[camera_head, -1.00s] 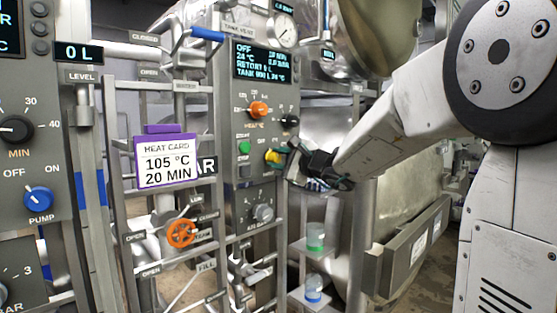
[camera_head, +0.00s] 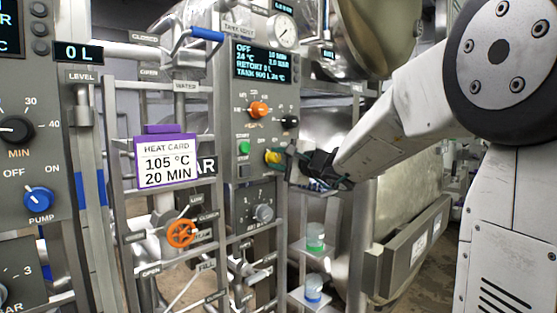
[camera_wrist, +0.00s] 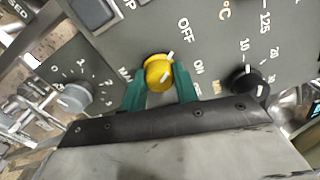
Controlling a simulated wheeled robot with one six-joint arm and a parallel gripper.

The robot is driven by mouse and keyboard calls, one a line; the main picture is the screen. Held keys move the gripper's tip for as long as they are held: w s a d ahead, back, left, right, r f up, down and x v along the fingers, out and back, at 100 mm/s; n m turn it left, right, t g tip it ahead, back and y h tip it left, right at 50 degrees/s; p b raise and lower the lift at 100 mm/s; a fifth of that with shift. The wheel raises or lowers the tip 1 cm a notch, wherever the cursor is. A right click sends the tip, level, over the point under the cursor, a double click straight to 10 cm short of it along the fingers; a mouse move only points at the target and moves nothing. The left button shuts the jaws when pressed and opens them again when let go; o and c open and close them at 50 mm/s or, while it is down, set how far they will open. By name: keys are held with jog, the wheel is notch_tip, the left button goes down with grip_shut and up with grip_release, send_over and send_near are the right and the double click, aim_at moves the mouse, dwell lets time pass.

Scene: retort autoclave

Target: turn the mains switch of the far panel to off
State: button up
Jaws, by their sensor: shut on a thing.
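The far panel (camera_head: 245,185) stands in the middle of the head view. Its mains switch is a yellow knob (camera_head: 272,157), low on the panel to the right of a green button. In the wrist view the knob (camera_wrist: 154,68) sits between the two green fingers of my gripper (camera_wrist: 160,88), which is shut on its sides. OFF and ON labels lie to the knob's right there. White marks show on and beside the knob; I cannot tell its exact setting. In the head view my gripper (camera_head: 288,160) reaches the knob from the right. The panel display (camera_head: 265,62) reads OFF.
An orange knob (camera_head: 259,109) and a black knob (camera_head: 290,121) sit above the yellow one, a grey knob (camera_head: 263,213) below. A heat card (camera_head: 166,162) hangs on the rails to the left.

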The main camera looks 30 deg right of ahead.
jog(key=o, duration=1)
jog(key=shift+s, duration=0.1)
jog(key=v, duration=0.7)
jog(key=shift+s+d, duration=0.1)
jog(key=shift+s, duration=0.25)
